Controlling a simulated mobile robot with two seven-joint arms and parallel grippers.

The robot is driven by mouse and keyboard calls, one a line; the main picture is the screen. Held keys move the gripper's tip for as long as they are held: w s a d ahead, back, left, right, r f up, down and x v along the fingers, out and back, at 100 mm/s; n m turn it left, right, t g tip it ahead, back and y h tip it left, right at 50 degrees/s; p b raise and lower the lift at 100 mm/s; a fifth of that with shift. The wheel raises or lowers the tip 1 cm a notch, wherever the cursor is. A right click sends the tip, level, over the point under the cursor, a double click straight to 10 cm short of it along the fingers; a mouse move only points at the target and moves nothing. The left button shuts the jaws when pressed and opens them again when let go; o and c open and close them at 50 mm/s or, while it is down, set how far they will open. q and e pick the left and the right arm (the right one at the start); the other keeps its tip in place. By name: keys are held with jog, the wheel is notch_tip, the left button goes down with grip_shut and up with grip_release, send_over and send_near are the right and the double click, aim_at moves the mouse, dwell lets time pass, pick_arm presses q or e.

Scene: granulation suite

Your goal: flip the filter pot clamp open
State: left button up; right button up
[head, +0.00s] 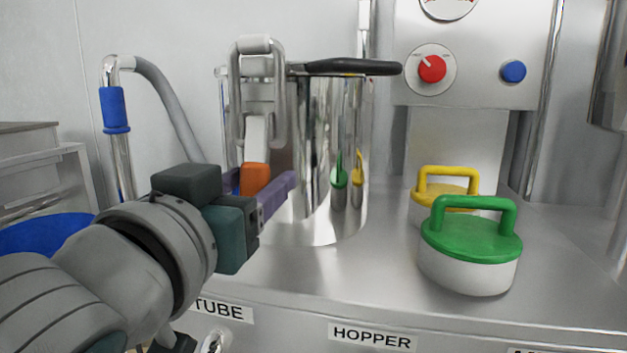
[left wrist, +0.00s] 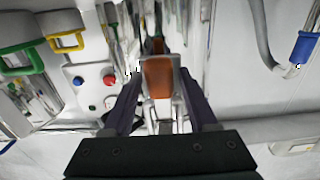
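The filter pot (head: 318,150) is a shiny steel cylinder standing on the steel bench, with a black handle (head: 352,67) across its top. Its clamp (head: 257,95) is on the side near my left arm: a metal loop reaches up over the rim, and a lever with an orange tip (head: 255,178) hangs down against the wall. My left gripper (head: 268,190) is at the orange tip. In the left wrist view the orange tip (left wrist: 158,77) lies between the two purple fingers, with gaps on both sides. My right gripper is not in view.
A green-handled lid (head: 471,240) and a yellow-handled lid (head: 445,190) stand to the right of the pot. A panel with a red knob (head: 432,68) and a blue button (head: 513,71) is behind. A bent pipe with a blue sleeve (head: 114,110) stands left.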

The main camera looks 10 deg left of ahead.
pick_arm(q)
grip_shut()
dwell(1.1)
